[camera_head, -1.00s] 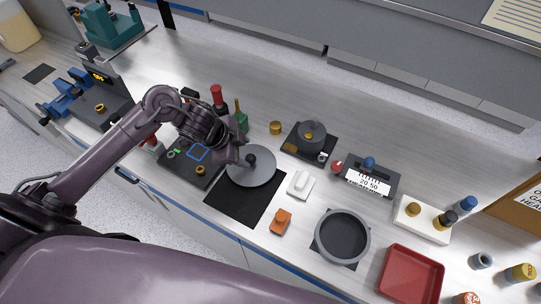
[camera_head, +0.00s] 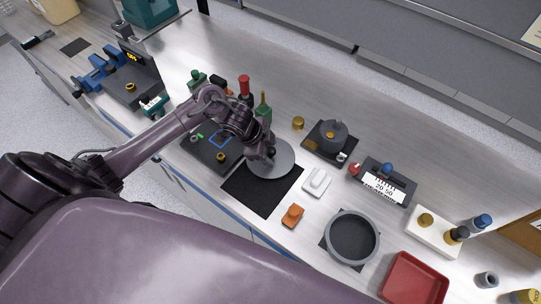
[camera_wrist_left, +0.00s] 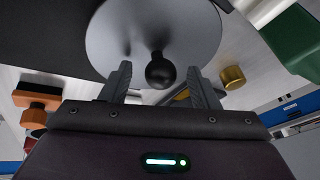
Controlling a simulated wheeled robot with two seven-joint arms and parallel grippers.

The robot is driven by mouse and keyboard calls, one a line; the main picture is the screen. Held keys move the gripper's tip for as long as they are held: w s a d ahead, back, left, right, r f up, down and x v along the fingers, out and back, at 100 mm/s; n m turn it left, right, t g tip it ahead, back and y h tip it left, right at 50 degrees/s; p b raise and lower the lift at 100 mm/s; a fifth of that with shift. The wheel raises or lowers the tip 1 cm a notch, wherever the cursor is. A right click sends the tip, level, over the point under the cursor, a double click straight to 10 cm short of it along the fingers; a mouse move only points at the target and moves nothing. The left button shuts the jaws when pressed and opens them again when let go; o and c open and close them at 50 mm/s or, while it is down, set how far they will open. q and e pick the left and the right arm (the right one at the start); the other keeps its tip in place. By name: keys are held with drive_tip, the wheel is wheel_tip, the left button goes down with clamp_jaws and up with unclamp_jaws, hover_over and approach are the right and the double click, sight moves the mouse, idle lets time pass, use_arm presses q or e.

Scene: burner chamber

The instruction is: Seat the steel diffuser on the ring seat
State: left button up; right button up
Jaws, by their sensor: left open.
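The steel diffuser (camera_head: 283,164) is a flat grey disc with a black ball knob, lying on the black mat (camera_head: 250,192). It also shows in the left wrist view (camera_wrist_left: 110,28). My left gripper (camera_head: 267,154) is over the disc at its knob. In the left wrist view the knob (camera_wrist_left: 160,72) stands between the open fingers of the left gripper (camera_wrist_left: 158,80), apart from both. A round grey ring (camera_head: 373,252) with a raised rim, which looks like the ring seat, sits on a dark square to the right, with nothing in it. My right gripper is not in view.
A white block (camera_head: 316,181) and an orange block (camera_head: 292,215) stand between disc and ring. A red tray (camera_head: 416,280) is right of the ring. A dark pot-like part (camera_head: 332,133) stands behind. A red-capped bottle (camera_head: 244,86) is behind my arm.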

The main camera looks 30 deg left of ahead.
use_arm(q)
clamp_jaws()
drive_tip(key=shift+w+r, duration=0.1)
drive_tip(key=shift+r, duration=0.5)
wheel_tip(320, 180, up, 11)
wheel_tip(320, 180, up, 6)
drive_tip(key=p, duration=0.1)
hover_over(269, 149)
drive_tip(key=shift+r, duration=0.95)
